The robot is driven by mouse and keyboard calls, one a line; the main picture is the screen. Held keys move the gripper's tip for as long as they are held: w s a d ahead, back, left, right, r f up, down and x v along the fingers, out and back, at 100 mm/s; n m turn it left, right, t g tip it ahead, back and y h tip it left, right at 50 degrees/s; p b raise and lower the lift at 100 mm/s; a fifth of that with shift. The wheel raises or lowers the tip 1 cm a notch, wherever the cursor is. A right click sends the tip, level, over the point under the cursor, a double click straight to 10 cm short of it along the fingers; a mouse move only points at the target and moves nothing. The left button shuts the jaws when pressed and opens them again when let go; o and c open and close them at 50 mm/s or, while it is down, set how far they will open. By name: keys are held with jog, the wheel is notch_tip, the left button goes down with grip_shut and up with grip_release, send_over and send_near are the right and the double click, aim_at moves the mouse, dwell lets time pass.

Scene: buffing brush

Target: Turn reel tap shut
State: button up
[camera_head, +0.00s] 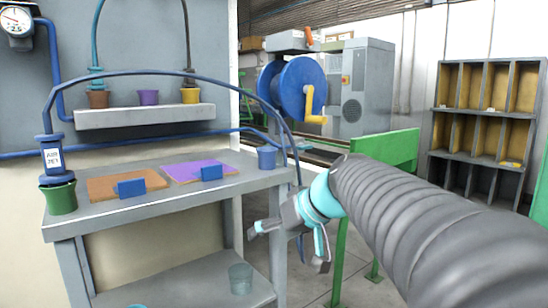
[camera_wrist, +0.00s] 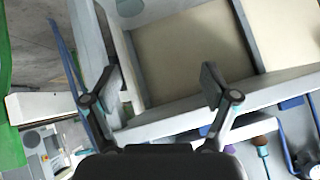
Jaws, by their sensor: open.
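A blue hose reel (camera_head: 297,85) with a yellow crank handle (camera_head: 311,103) is at the upper middle of the head view, beyond the bench. A small orange lever (camera_head: 309,37) stands above it on a grey block; I cannot tell for sure that this is the reel tap, or how it is turned. My gripper (camera_head: 287,247) is beside the bench's right end, below and nearer than the reel, with its fingers spread and empty. In the wrist view my gripper (camera_wrist: 158,85) is open over the bench frame, and the reel cannot be made out.
A grey bench (camera_head: 180,210) holds cups, mats and blue blocks. A blue hose (camera_head: 170,73) arches over it. A green rail (camera_head: 385,152) stands right of my gripper. A grey machine cabinet (camera_head: 367,85) is right of the reel, and a pigeonhole rack (camera_head: 483,120) is farther right.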

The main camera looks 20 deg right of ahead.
jog(key=w+d+r+t+b, duration=0.1)
jog(key=w+d, duration=0.2)
jog(key=w+d+r+t+y+b, duration=0.1)
jog(key=w+d+r, duration=0.1)
jog(key=w+d, duration=0.2)
jog(key=w+d+r+n+t+b, duration=0.1)
jog(key=w+d+r+t, duration=0.1)
jog(key=w+d, duration=0.1)
jog(key=shift+w+d+y, duration=0.2)
jog(key=shift+w+y, duration=0.1)
jog(key=shift+w, duration=0.35)
jog(key=n+t+b, duration=0.2)
jog(key=t, duration=0.3)
send_near(308, 147)
jog(key=p+x, duration=0.2)
jog(key=x, duration=0.8)
jog(key=shift+s+a+r, duration=0.1)
jog(key=shift+a, duration=0.05)
jog(key=c, duration=1.2)
